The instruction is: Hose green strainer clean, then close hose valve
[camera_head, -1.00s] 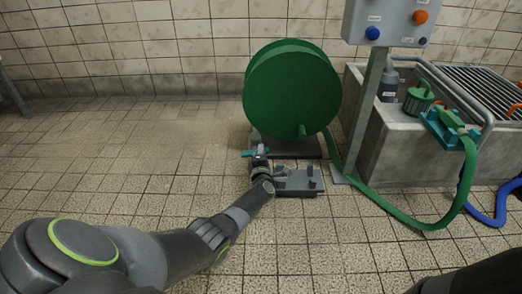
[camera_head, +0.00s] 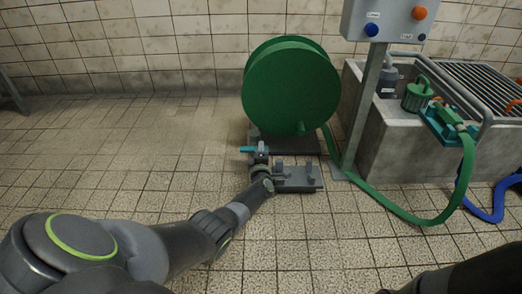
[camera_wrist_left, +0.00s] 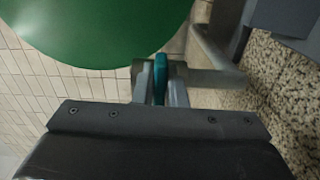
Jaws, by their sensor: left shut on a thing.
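The green strainer (camera_head: 417,96), a ribbed basket with a handle, stands on the near left ledge of the grey trough in the head view. The hose valve has a teal lever (camera_head: 247,149) low in front of the green hose reel. My left gripper (camera_head: 261,147) is at this lever. In the left wrist view, the teal lever (camera_wrist_left: 160,73) sits between the fingers of my left gripper (camera_wrist_left: 161,88), which is shut on it. The fingers and wrist hide part of the valve. My right gripper is out of view; only part of my right arm shows.
The green reel (camera_head: 291,86) stands just behind the valve. Its green hose (camera_head: 400,212) loops over the floor to a teal holder (camera_head: 441,126) on the trough (camera_head: 405,150). A post with a button box (camera_head: 390,20) stands between them. Floor at left is clear.

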